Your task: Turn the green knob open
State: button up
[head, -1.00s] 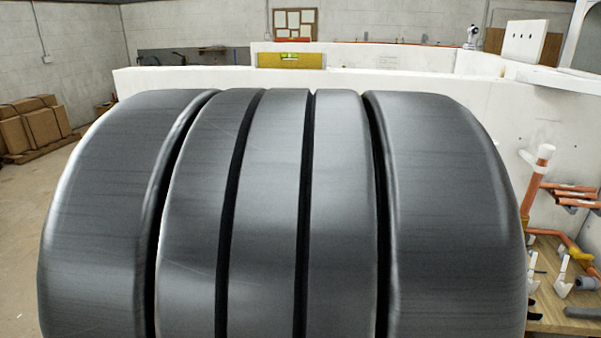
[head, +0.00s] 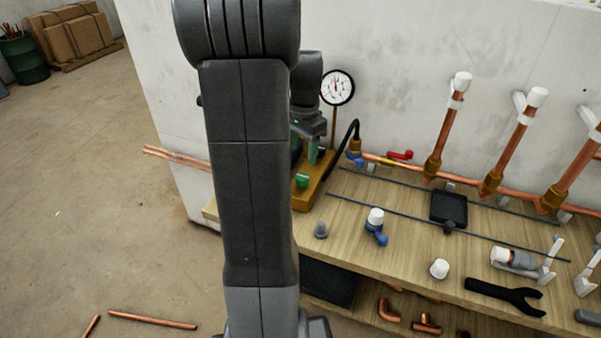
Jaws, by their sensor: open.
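A small green knob (head: 303,181) sits on a yellow-brown pump-like unit (head: 308,194) at the left end of the wooden bench, just right of my arm. My gripper (head: 317,156) shows partly behind my arm, above the unit and a little beyond the knob in the picture. It is open, with its fingers pointing down, and nothing shows between them. My arm hides the left part of the unit and some of the gripper. I cannot tell whether a finger touches anything.
A round white gauge (head: 337,87) stands behind the unit, with a black hose (head: 350,140) beside it. Upright copper pipes (head: 508,150) with white caps line the wall. A black wrench (head: 503,295) and a black tray (head: 449,208) lie on the bench (head: 400,255).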

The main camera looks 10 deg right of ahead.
aim_at(302, 176)
notch_tip(302, 176, down, 9)
jog(key=shift+w+f, duration=0.1)
jog(key=shift+f, duration=0.05)
jog(key=c, duration=1)
